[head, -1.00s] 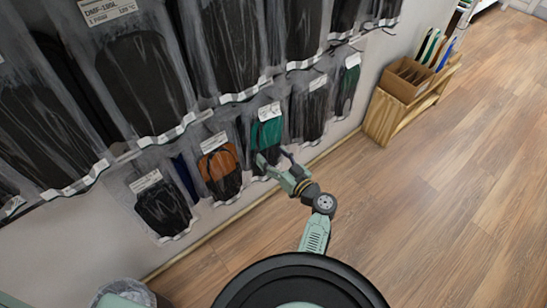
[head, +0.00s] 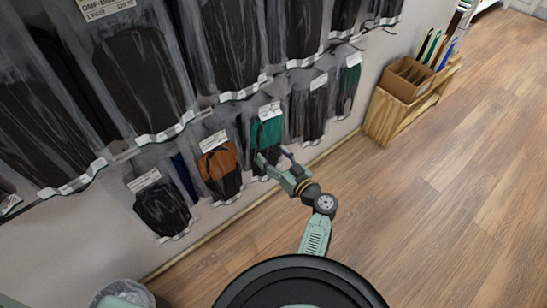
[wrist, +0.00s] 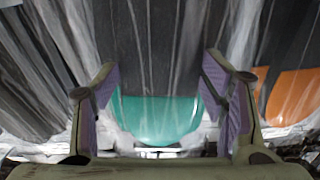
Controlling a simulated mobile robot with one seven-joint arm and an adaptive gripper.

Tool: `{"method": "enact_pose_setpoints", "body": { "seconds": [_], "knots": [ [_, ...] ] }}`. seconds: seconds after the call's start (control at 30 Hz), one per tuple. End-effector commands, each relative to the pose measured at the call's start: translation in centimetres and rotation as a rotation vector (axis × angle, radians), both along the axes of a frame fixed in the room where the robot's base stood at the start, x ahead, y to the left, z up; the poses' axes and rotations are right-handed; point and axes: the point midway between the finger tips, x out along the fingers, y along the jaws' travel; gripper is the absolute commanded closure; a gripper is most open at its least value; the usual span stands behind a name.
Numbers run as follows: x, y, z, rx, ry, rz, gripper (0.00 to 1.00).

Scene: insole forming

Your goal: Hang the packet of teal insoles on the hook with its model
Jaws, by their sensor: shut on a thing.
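The packet of teal insoles (head: 266,133) hangs against the wall in the lower row, with a white label (head: 269,110) at its top. In the wrist view its teal end (wrist: 158,119) shows between my fingers, below a dark area. My gripper (head: 272,156) is at the packet's lower part, and in the wrist view its two fingers (wrist: 160,68) stand apart on either side of it. It is shut on the packet. The hook and the model marking behind the packet are not clearly visible, so I cannot tell whether the packet is on a hook.
A packet with orange insoles (head: 218,162) hangs just left, and a black packet (head: 313,108) just right. A dark green packet (head: 348,84) hangs farther right. Large black packets (head: 140,80) fill the row above. A cardboard box (head: 405,82) stands on a wooden shelf; the floor (head: 430,200) is clear.

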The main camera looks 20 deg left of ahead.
Motion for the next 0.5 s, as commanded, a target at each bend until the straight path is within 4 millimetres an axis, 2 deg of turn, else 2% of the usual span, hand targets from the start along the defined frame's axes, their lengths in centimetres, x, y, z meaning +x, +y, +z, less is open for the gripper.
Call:
{"method": "enact_pose_setpoints", "body": {
  "seconds": [0.27, 0.3, 0.5],
  "knots": [
    [-0.01, 0.01, 0.01, 0.000, 0.000, 0.000, 0.64],
    [-0.01, 0.01, 0.01, 0.000, 0.000, 0.000, 0.32],
    [-0.01, 0.01, 0.00, 0.000, 0.000, 0.000, 0.19]
  ]
}}
